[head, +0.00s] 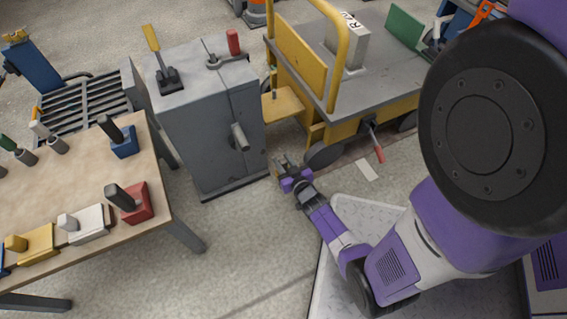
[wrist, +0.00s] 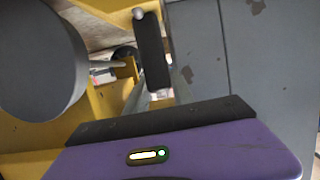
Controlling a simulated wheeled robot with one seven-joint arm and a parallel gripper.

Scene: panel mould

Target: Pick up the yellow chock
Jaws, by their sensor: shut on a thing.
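My gripper (head: 284,172) is low near the floor, between the grey cabinet and the yellow cart's wheel. Its jaws are shut on a small yellowish piece (head: 280,160) at the fingertips, which I take to be the yellow chock. The piece is very small in the head view, and the fingers partly hide it. In the wrist view my purple gripper body (wrist: 180,152) fills the bottom, and the chock's outline cannot be told apart from the yellow parts behind. Whether it touches the floor cannot be seen.
The grey cabinet (head: 212,125) stands close on the left of my gripper. The yellow cart (head: 385,107) is just right, its dark wheel (head: 324,155) near my fingers; a wheel also shows in the wrist view (wrist: 40,60). A wooden table (head: 75,190) is at left. Floor is open in front.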

